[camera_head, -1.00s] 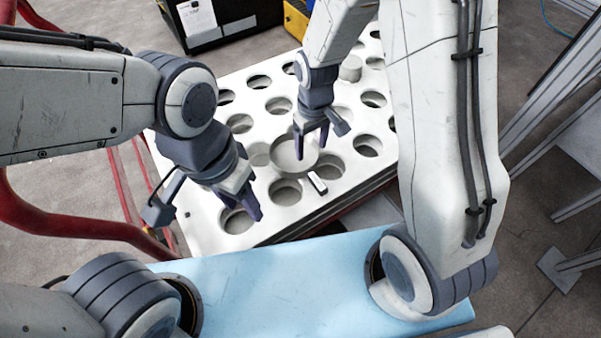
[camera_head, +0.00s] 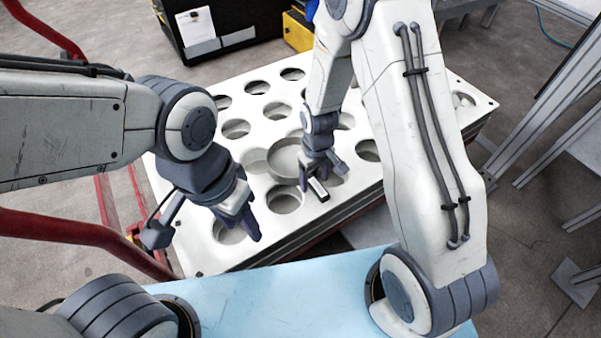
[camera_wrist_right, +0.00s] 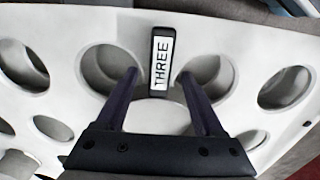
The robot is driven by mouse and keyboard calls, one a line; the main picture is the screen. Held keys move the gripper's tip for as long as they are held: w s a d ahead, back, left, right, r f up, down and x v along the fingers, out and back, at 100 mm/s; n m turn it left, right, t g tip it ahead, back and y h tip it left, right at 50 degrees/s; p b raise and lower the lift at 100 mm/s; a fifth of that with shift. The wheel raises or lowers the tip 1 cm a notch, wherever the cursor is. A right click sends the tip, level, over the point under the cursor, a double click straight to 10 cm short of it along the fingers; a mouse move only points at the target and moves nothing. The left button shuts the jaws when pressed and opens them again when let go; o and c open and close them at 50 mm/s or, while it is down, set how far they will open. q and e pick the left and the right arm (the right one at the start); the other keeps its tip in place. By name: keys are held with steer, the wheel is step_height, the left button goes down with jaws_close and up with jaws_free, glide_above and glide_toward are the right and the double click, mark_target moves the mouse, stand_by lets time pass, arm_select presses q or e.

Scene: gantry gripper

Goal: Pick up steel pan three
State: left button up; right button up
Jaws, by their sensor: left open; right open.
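Steel pan three is a round, shallow grey pan (camera_head: 283,157) lying on the white perforated board, its short dark-edged handle (camera_head: 318,189) pointing toward me. In the right wrist view the handle's white label (camera_wrist_right: 162,62) reads THREE, and the pale pan body shows between the fingers. My right gripper (camera_head: 314,177) is open just above the handle, near the pan's near right rim. In the right wrist view its two fingers (camera_wrist_right: 158,80) stand apart on either side of the handle line, with nothing gripped. My left gripper (camera_head: 243,222) is open and empty over the board's front left.
The white board (camera_head: 205,255) has rows of round holes and sits on a red-framed stack. A light blue surface (camera_head: 240,290) lies in front. A black case (camera_head: 225,30) and a yellow box (camera_head: 298,30) stand behind. Metal frame posts (camera_head: 560,110) are at the right.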

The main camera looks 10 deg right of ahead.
steer(key=shift+f, duration=0.65)
jaws_close()
steer(key=shift+r, duration=0.1)
stand_by(0.8)
